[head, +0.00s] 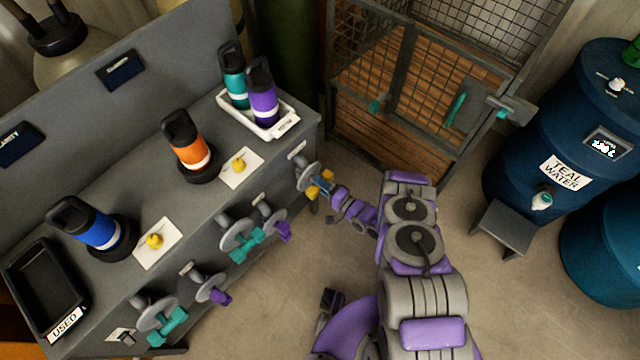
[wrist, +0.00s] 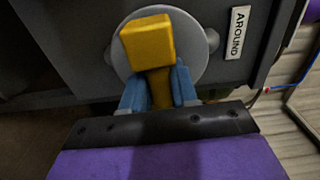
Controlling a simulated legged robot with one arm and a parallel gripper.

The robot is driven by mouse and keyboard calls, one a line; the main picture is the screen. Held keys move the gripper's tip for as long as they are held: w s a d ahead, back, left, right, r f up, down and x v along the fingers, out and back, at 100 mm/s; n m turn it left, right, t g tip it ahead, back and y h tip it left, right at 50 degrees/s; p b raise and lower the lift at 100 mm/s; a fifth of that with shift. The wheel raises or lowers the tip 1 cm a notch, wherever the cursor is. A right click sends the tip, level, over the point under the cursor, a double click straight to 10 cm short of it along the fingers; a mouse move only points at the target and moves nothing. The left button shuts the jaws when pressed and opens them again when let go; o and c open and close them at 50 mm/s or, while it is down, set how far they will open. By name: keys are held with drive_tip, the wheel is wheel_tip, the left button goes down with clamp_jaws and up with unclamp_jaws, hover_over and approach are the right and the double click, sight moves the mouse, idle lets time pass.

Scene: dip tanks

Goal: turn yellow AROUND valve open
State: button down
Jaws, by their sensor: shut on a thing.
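The yellow AROUND valve handle (wrist: 148,42) stands out from a round grey plate (wrist: 118,62) on the cabinet's front in the wrist view. A white label reading AROUND (wrist: 237,33) is beside the plate. My gripper (wrist: 159,92) is shut on the handle, with a blue finger on each side of its stem. In the head view the yellow handle (head: 326,178) is at the cabinet's right end, with my gripper (head: 318,186) at it. My arm comes in from the right and the fingers are small there. The handle's full angle is hard to tell.
Teal (head: 246,238) and purple (head: 283,231) valve handles stick out of the cabinet's front left of my gripper. Bottles and a white tray (head: 285,125) are on the grey top. A mesh gate (head: 405,85) is behind; blue barrels (head: 540,125) stand right.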

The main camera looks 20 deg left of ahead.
drive_tip(key=shift+f, duration=0.1)
drive_tip(key=n, duration=0.4)
drive_tip(key=shift+d, duration=0.1)
drive_tip(key=n, duration=0.4)
drive_tip(key=shift+s+f+n, duration=0.1)
drive_tip(key=shift+n, duration=0.2)
drive_tip(key=n, duration=0.4)
drive_tip(key=shift+n, duration=0.3)
drive_tip(key=n, duration=0.4)
drive_tip(key=shift+n, duration=0.3)
drive_tip(key=c, duration=1)
unclamp_jaws()
drive_tip(key=shift+o, duration=0.2)
